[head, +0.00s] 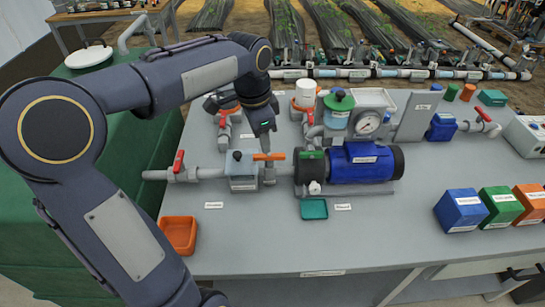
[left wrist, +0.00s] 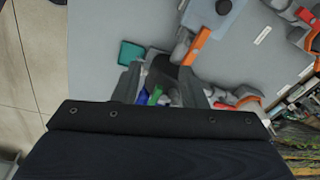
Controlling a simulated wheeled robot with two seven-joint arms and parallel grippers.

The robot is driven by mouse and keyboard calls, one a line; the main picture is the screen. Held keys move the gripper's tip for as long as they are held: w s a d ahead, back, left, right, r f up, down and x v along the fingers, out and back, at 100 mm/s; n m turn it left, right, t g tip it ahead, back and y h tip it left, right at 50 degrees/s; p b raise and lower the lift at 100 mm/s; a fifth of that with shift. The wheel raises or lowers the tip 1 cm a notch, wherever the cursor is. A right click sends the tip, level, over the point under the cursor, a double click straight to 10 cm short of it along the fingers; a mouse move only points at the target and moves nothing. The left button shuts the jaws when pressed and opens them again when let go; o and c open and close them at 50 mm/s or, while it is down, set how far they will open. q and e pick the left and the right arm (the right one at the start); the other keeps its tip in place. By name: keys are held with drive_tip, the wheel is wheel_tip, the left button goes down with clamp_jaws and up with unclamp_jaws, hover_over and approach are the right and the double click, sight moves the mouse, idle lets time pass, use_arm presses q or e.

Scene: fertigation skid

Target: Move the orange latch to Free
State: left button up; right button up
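The orange latch (head: 268,156) is a short bar lying crosswise on a grey fitting between the clear-topped grey block (head: 242,183) and the pump (head: 360,163). In the left wrist view the latch (left wrist: 197,46) shows as an orange bar above and right of the fingers. My left gripper (head: 264,127) hangs just above and behind the latch, apart from it as far as I can tell. In the left wrist view its fingers (left wrist: 162,85) stand apart, with green and blue pump parts showing between them. Small white labels (head: 213,205) lie on the bench, too small to read. My right gripper is out of view.
A red-handled valve (head: 178,163) is left of the block. An orange tray (head: 179,235) and a teal tray (head: 314,209) lie in front. A gauge (head: 367,122) and filter (head: 338,108) stand behind. Coloured boxes (head: 461,210) are at right. The front bench is mostly clear.

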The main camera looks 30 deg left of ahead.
sight(269, 155)
use_arm(q)
drive_tip(key=w+a+f+m, duration=0.1)
drive_tip(key=w+f, duration=0.1)
drive_tip(key=w, duration=0.1)
drive_tip(key=w+a+f+m+g+b, duration=0.1)
drive_tip(key=w+f, duration=0.1)
drive_tip(key=w, duration=0.1)
drive_tip(key=w+a+f+m, duration=0.1)
drive_tip(key=w+f, duration=0.1)
drive_tip(key=w, duration=0.1)
drive_tip(key=shift+a+f+g, duration=0.25)
drive_tip(key=shift+g, duration=0.05)
drive_tip(key=shift+w+f+b, duration=0.1)
drive_tip(key=shift+f+b, duration=0.2)
wheel_tip(269, 155, down, 7)
drive_tip(key=shift+f, duration=0.15)
clamp_jaws()
